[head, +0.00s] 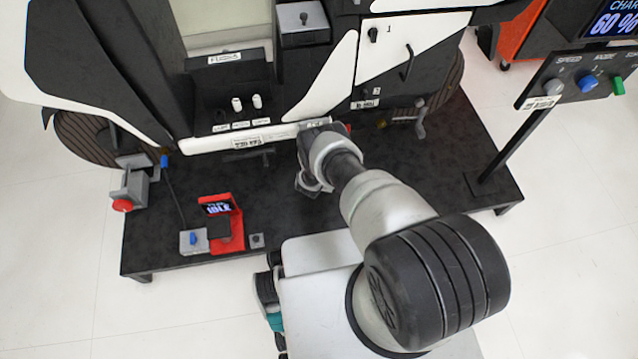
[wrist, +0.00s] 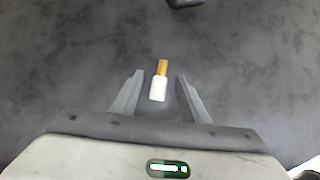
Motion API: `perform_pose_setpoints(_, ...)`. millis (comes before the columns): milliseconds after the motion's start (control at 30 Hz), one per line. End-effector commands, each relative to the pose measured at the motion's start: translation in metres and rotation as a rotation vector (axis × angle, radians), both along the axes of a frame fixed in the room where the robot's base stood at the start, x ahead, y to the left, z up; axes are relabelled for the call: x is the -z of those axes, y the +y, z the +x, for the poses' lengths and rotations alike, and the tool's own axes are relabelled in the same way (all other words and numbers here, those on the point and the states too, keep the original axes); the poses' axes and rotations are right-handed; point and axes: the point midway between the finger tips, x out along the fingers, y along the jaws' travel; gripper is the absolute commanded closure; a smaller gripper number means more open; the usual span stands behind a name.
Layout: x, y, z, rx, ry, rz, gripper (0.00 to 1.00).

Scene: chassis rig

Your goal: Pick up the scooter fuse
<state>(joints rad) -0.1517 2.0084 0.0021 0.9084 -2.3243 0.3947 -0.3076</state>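A small fuse (wrist: 158,88) with a white body and a gold-brown end lies in the wrist view on a dark mottled surface. It appears between the two fingers of my gripper (wrist: 159,75), with a gap on each side. The fingers are spread and hold nothing. I cannot tell how far above the surface the fingertips are. In the head view my gripper (head: 308,186) points down over the black platform in front of the chassis; the fuse is hidden there by my arm.
Two white cylinders (head: 247,102) stand in a labelled black recess of the chassis. A red stand with a display (head: 222,222) and a grey box with a blue knob (head: 193,241) sit left on the black platform (head: 150,225). A post with a control panel (head: 575,85) stands right.

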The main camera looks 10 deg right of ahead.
Motion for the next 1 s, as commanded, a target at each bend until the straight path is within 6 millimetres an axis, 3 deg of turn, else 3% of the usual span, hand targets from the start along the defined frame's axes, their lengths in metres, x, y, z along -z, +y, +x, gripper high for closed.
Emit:
perform_pose_setpoints(33,0.000,0.000,0.000,0.000,0.000,0.000,0.67)
perform_pose_setpoints(233,0.000,0.000,0.000,0.000,0.000,0.000,1.00)
perform_pose_setpoints(600,-0.006,0.000,0.001,0.000,-0.001,0.000,1.00)
perform_pose_setpoints(1000,-0.081,0.000,0.001,0.000,-0.001,0.000,1.00)
